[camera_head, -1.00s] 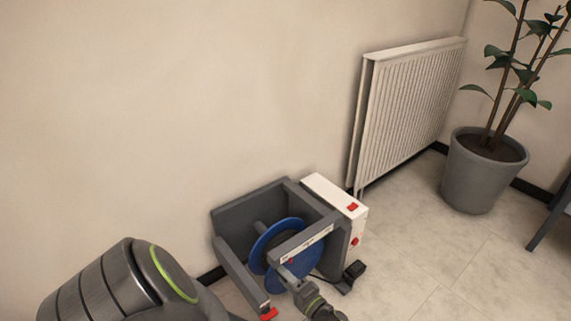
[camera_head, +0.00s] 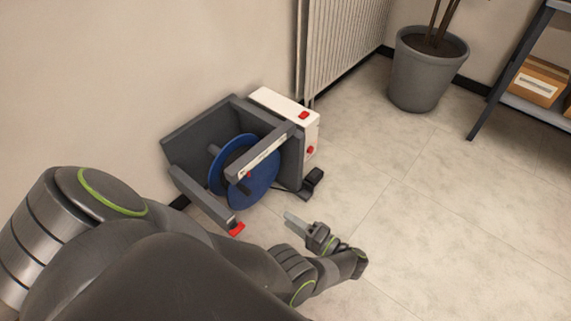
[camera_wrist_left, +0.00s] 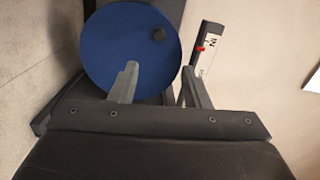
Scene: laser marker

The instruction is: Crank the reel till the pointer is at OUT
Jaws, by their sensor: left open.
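The reel is a blue disc (camera_head: 259,181) in a dark grey frame (camera_head: 188,138) on the floor by the wall. A white scale strip (camera_head: 264,153) runs along one frame bar, with a small red pointer (camera_head: 249,174) near its lower left end; the lettering is too small to read. The left wrist view shows the disc face (camera_wrist_left: 110,50) with a dark crank knob (camera_wrist_left: 159,34), and the red pointer (camera_wrist_left: 200,49) on the white strip. My left gripper (camera_head: 291,218) is open and empty, apart from the reel, to its lower right. My right gripper is out of view.
A white box (camera_head: 285,103) with red buttons is on the frame's right side. A dark pedal-like block (camera_head: 312,181) lies on the floor beside it. A radiator (camera_head: 345,40), a plant pot (camera_head: 428,70) and a shelf (camera_head: 545,108) stand behind. The floor at right is clear.

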